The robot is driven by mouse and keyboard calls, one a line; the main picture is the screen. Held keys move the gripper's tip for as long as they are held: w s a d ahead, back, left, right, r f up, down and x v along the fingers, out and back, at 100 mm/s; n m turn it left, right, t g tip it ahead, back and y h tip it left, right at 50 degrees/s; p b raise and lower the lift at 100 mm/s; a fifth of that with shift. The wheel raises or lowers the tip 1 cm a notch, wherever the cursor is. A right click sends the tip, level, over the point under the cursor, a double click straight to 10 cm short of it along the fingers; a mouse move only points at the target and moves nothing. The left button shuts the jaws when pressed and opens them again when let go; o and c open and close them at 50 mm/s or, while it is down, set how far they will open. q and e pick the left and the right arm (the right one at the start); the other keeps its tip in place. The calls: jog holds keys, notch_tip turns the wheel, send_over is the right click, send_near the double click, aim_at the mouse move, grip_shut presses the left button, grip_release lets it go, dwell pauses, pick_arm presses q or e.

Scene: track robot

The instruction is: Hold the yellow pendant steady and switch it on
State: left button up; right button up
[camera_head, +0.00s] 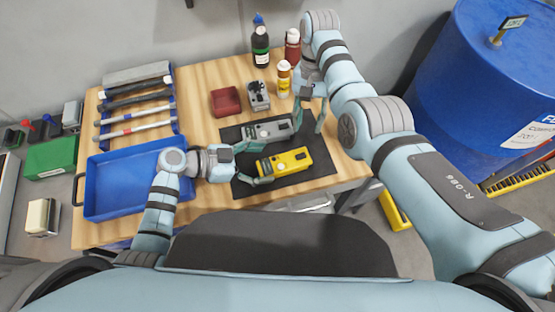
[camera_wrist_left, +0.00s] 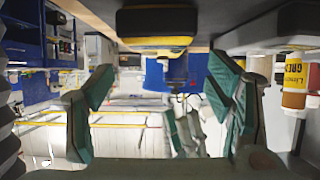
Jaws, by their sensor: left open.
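The yellow pendant (camera_head: 284,162) lies on the dark mat (camera_head: 232,133) near the table's front edge. In the left wrist view the yellow pendant (camera_wrist_left: 155,41) is at the top centre, beyond the fingers. My left gripper (camera_head: 252,164) is open at the pendant's left end, one finger on each side of that end; contact cannot be told. Its spread fingers also show in the left wrist view (camera_wrist_left: 162,88). My right gripper (camera_head: 310,118) appears open, its fingers apart by the right end of the grey pendant (camera_head: 266,130). The yellow pendant's switch is too small to make out.
A blue tray (camera_head: 112,195) is left of my left gripper. Behind the mat stand a red bin (camera_head: 225,101), a grey device (camera_head: 258,96), a yellow bottle (camera_head: 284,80) and a dark bottle (camera_head: 260,45). A rack of rods (camera_head: 135,113) is at the back left.

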aim_at(284, 162)
pick_arm(q)
jog(key=x, duration=0.5)
jog(key=shift+w+d+f, duration=0.15)
jog(key=shift+d, duration=0.2)
jog(key=shift+c, duration=0.3)
